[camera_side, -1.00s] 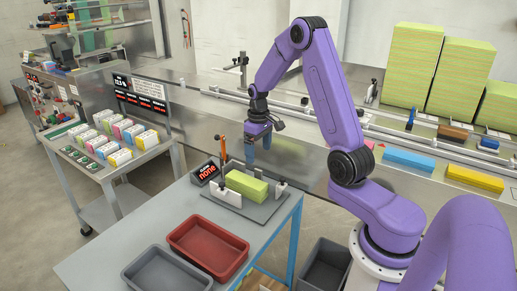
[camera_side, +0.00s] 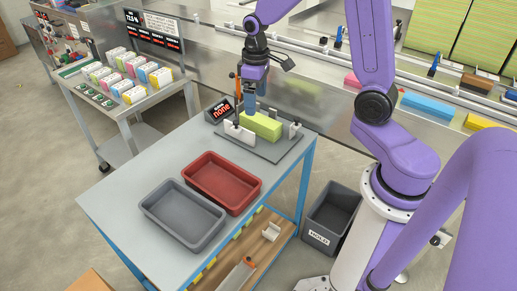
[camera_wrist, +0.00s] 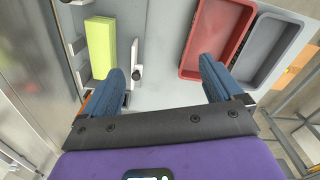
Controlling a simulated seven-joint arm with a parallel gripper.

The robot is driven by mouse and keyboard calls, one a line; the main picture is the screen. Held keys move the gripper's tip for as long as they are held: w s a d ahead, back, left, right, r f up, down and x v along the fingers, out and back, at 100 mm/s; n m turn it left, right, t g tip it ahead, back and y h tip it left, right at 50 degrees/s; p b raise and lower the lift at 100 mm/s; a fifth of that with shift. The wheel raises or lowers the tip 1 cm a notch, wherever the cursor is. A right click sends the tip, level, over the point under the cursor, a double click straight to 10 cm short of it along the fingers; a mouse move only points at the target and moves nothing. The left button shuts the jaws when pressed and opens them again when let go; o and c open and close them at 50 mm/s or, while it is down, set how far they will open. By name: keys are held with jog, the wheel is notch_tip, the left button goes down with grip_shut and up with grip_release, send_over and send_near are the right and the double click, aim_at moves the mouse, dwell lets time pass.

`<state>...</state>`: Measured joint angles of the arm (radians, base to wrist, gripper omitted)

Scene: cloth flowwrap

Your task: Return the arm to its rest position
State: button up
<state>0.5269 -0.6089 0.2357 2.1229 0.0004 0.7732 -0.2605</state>
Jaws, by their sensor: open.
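My purple arm holds my gripper (camera_side: 250,100) pointing down, near the green block (camera_side: 263,126) on the grey fixture plate (camera_side: 284,145). In the wrist view my gripper (camera_wrist: 165,75) has its two blue fingers wide apart with nothing between them. The green block (camera_wrist: 101,47) lies to the left of the fingers in that view, seated in its fixture. I cannot tell the exact height of the fingertips above the table.
A red tray (camera_side: 224,203) and a grey tray (camera_side: 183,238) stand on the table (camera_side: 112,200). A small display (camera_side: 219,110) reads "none". A dark bin marked HOLD (camera_side: 320,235) stands on the floor. A cart (camera_side: 132,120) with several coloured boxes is at the left; a conveyor runs behind.

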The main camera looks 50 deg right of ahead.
jog(key=s+a+r+n, duration=0.35)
jog(key=s+a, duration=0.55)
jog(key=s, duration=0.3)
jog(key=s+r+n, duration=0.1)
jog(key=s+n, duration=0.4)
jog(key=s, duration=0.8)
jog(key=shift+s+a, duration=0.25)
jog(key=shift+s, duration=0.05)
jog(key=shift+c, duration=0.3)
